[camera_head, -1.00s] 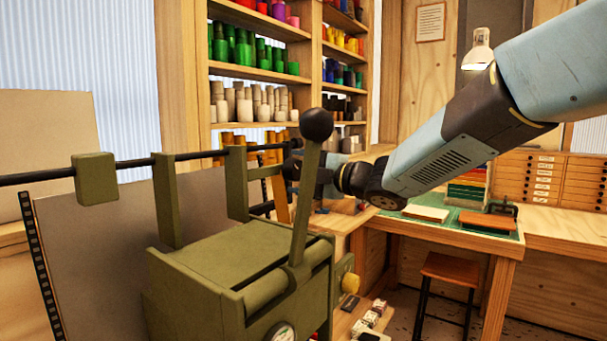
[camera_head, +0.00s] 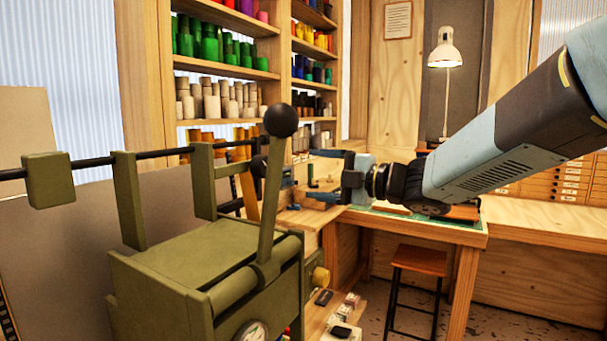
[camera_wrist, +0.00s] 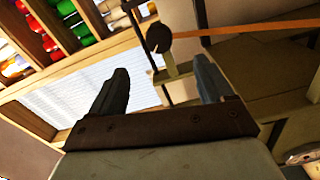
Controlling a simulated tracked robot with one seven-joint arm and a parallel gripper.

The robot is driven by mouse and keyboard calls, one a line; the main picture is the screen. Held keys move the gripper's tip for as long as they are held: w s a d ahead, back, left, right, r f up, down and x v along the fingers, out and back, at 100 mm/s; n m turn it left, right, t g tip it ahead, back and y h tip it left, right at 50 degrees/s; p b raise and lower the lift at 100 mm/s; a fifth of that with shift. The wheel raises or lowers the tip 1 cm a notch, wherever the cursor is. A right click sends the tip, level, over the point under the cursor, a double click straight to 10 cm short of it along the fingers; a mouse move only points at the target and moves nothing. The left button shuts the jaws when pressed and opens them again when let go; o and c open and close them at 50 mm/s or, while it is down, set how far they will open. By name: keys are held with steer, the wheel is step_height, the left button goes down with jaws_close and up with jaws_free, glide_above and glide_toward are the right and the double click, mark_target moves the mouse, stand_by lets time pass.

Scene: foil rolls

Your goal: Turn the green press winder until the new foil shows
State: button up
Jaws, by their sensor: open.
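The olive-green press (camera_head: 190,265) stands at the left front in the head view. Its upright lever (camera_head: 272,195) carries a black ball knob (camera_head: 281,120). A black shaft (camera_head: 85,165) runs across green posts above it; I cannot tell which part is the winder. An orange strip (camera_head: 247,190) slants down behind the lever. My gripper (camera_head: 316,174) is open and empty, right of the lever, its fingers pointing left.
A bench (camera_head: 440,227) with a green mat stands behind my arm, a stool (camera_head: 418,262) under its front. Shelves of coloured rolls (camera_head: 215,45) stand at the back. A lamp (camera_head: 445,55) is lit. A low wooden shelf with small items (camera_head: 343,310) lies right of the press.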

steer(key=shift+s+d, duration=0.25)
steer(key=shift+d, duration=0.1)
steer(key=shift+o, duration=0.2)
